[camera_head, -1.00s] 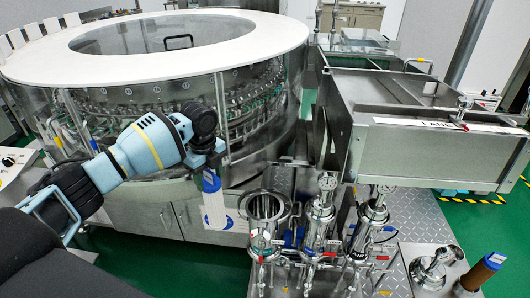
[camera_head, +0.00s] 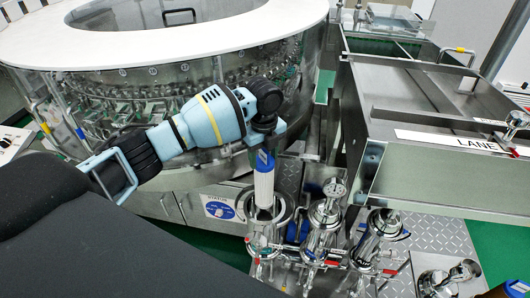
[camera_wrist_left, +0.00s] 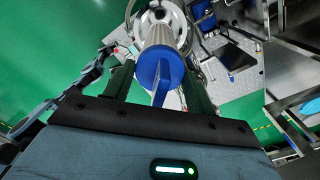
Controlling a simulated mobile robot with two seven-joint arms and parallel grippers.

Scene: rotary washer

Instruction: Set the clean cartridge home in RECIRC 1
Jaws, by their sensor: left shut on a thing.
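My left gripper (camera_head: 263,143) is shut on the clean cartridge (camera_head: 264,188), a white cylinder with a blue top cap. The cartridge hangs upright, its lower end at the open mouth of the leftmost steel housing (camera_head: 262,235). The head view does not show clearly how far inside it is. In the left wrist view the cartridge's blue cap (camera_wrist_left: 160,75) with its fin sits between the fingers, and the round housing (camera_wrist_left: 155,18) lies beyond it. The label of the housing is not readable. My right gripper is not in view.
Two closed housings with gauges, the middle one (camera_head: 325,220) and the right one (camera_head: 377,238), stand beside the open one. A removed lid (camera_head: 445,275) lies at lower right.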

